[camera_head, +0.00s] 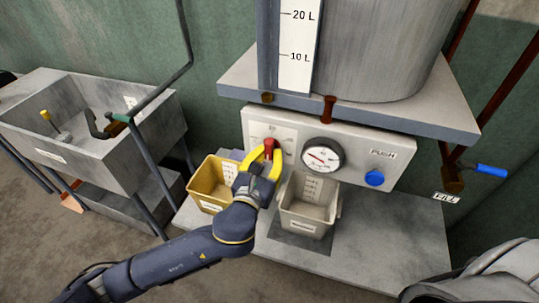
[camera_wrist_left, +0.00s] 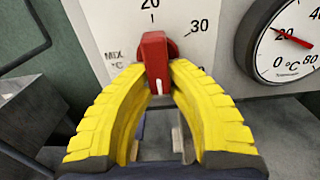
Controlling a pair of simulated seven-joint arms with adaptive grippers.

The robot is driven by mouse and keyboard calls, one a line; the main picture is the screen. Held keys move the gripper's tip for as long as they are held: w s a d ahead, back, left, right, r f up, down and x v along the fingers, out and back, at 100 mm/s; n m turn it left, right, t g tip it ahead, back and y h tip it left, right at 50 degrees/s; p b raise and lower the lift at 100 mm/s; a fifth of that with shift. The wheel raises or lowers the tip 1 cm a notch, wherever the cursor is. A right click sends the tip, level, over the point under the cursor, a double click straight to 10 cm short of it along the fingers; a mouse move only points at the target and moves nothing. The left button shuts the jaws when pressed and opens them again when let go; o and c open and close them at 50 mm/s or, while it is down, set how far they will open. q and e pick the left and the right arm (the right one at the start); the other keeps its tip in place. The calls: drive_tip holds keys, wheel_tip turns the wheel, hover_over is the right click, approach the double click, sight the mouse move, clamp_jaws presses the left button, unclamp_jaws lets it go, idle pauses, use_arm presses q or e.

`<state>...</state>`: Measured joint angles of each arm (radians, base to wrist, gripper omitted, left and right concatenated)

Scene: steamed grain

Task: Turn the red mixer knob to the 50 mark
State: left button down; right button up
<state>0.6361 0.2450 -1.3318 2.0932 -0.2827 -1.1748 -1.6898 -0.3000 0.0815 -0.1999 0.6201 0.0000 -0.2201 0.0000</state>
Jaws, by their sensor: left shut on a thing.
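The red mixer knob (camera_head: 269,146) sits on the left of the white control panel (camera_head: 395,150). It also shows in the left wrist view (camera_wrist_left: 154,50), over a white scale plate (camera_wrist_left: 105,22) reading "MIX °C", with 20 above the knob and 30 to its upper right. A white line on the knob points down in that view. The 50 mark cannot be made out. My left gripper (camera_head: 262,157) is shut on the knob, its yellow fingers on either side in the left wrist view (camera_wrist_left: 156,68). My right gripper is not in view.
A round gauge (camera_head: 323,156) with a red needle and a blue push button (camera_head: 374,178) are right of the knob. A yellow bin (camera_head: 209,197) and a beige bin (camera_head: 307,217) stand below the panel. A blue-handled lever (camera_head: 490,170) is at right, a grey sink (camera_head: 100,160) at left.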

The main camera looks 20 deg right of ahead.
use_arm(q)
drive_tip(key=c, duration=1.3)
unclamp_jaws()
drive_tip(key=v, duration=1.2)
drive_tip(key=shift+r, duration=0.1)
